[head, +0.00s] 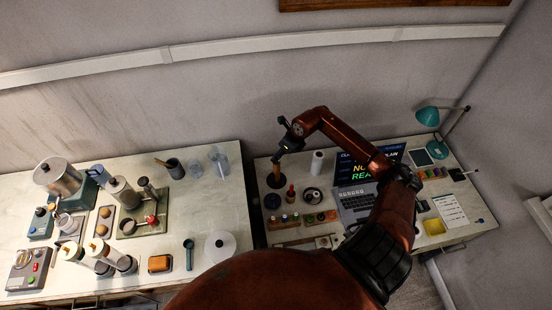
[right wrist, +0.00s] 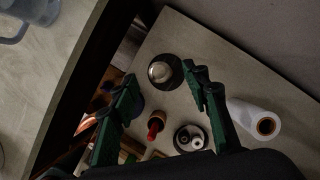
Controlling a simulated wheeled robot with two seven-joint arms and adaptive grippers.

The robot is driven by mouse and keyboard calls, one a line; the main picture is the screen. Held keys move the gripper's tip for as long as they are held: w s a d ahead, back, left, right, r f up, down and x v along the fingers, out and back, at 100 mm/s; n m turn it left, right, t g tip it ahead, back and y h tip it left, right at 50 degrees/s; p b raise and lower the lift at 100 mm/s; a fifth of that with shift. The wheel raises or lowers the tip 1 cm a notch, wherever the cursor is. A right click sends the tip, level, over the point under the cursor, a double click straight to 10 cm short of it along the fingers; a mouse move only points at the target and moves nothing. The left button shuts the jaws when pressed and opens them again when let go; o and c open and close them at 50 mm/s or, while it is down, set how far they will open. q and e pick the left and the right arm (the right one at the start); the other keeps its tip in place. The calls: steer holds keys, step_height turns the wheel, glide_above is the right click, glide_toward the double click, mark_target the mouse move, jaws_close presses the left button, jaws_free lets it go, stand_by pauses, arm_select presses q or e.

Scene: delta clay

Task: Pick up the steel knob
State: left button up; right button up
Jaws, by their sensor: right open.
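The steel knob (right wrist: 160,72) appears in the right wrist view as a shiny rounded top on a dark round base, standing on the right-hand table. My right gripper (right wrist: 160,78) is open, with one green finger on each side of the knob in that view. The knob is ahead of the fingertips, and I see no contact. In the head view my right gripper (head: 279,157) points down over a brown upright piece (head: 275,180) at the table's left end. The knob itself is not clear there. My left gripper is not in view.
Close by stand a red-topped bottle (right wrist: 155,126), a round dish with small pale pieces (right wrist: 190,138) and a white roll (right wrist: 258,120). A laptop (head: 354,203) stands to the right. A gap separates this table from the crowded left table (head: 215,195).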

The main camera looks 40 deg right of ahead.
steer(key=shift+x, duration=1.7)
steer(key=shift+s+a+f, duration=0.1)
steer(key=shift+s, duration=0.1)
steer(key=shift+c, duration=0.7)
steer(key=c, duration=0.9)
